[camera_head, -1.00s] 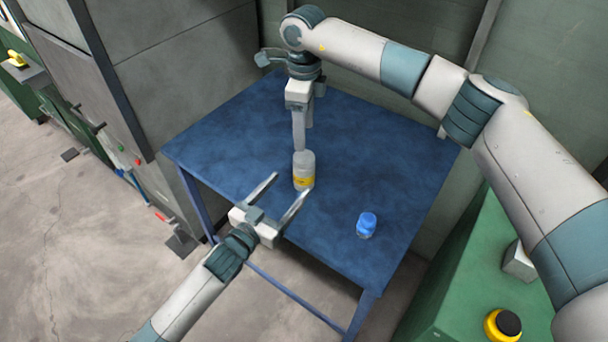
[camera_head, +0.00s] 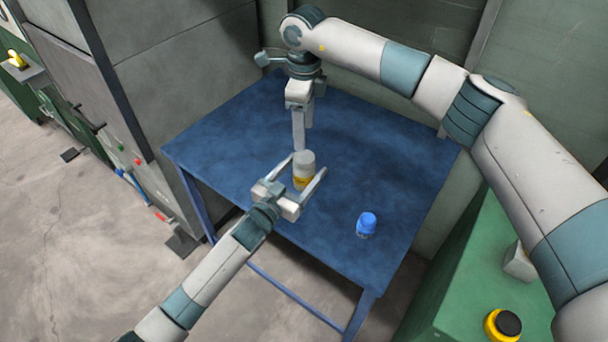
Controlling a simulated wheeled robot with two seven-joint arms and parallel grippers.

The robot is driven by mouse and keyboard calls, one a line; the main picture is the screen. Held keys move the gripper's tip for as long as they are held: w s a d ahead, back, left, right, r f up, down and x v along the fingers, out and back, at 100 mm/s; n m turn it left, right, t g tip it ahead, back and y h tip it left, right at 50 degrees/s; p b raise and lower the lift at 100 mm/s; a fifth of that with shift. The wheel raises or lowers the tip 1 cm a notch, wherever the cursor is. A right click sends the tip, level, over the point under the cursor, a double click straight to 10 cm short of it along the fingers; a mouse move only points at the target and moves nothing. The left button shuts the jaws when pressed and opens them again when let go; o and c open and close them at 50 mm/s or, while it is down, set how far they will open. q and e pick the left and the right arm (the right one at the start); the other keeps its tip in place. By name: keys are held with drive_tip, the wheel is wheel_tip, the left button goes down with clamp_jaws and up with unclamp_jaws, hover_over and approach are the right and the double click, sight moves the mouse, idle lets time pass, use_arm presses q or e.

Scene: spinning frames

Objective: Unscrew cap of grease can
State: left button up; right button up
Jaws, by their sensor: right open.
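A grey can with a yellow label band (camera_head: 304,157) stands upright on the blue table (camera_head: 235,130). My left gripper (camera_head: 307,164) is open, with one finger on each side of this can. My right gripper (camera_head: 302,138) is open and points down just above or behind the can's top. Its fingers overlap in the view, and contact with the cap cannot be told.
A small blue container with a blue cap (camera_head: 366,222) stands on the table to the right of the grey can. A grey cabinet wall (camera_head: 185,60) is at the left. A green cabinet (camera_head: 470,270) stands at the right. The table's right part is mostly clear.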

use_arm(q)
clamp_jaws()
use_arm(e)
drive_tip(key=m, duration=0.6)
drive_tip(key=shift+m, duration=0.4)
drive_tip(key=m, duration=1.5)
drive_tip(key=shift+m, duration=0.4)
drive_tip(key=m, duration=0.9)
drive_tip(key=shift+f, duration=0.1)
